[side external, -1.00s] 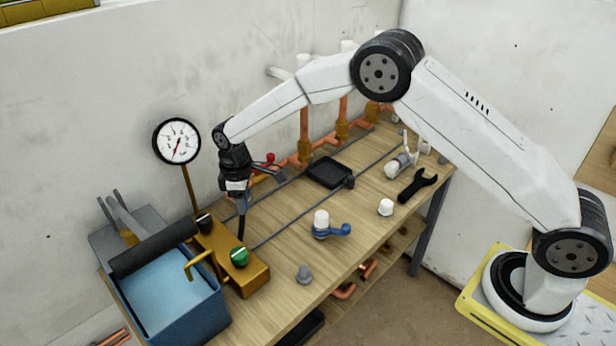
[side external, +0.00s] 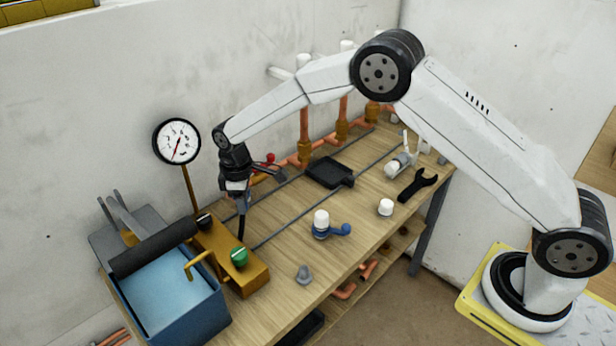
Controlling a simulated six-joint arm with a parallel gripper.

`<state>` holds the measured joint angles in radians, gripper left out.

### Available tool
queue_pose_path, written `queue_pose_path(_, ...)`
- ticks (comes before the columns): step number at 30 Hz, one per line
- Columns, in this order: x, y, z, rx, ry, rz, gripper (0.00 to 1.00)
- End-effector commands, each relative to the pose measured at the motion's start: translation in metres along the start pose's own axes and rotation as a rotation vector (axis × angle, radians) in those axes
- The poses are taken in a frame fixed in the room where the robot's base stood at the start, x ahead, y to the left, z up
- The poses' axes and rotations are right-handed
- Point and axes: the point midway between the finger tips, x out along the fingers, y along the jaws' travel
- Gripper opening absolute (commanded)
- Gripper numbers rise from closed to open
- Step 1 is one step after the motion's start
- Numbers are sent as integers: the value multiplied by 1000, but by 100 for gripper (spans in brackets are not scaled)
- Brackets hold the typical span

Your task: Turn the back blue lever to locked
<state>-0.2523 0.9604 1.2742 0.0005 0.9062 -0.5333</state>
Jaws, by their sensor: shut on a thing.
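My gripper (side external: 241,202) points down at the back left of the bench, behind the brass block.
A pressure gauge (side external: 177,141) on a post, a brass block (side external: 240,272) with a green knob (side external: 239,257) and a blue tank (side external: 175,290) stand close to my gripper.

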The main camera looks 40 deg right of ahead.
Motion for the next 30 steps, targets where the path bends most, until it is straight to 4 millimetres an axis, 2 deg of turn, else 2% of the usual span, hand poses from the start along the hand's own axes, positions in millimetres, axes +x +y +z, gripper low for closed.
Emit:
queue_pose_path(17,-1,2,2,-33,2,2,0)
queue_pose_path(30,-1,5,12,-198,-1,1,0)
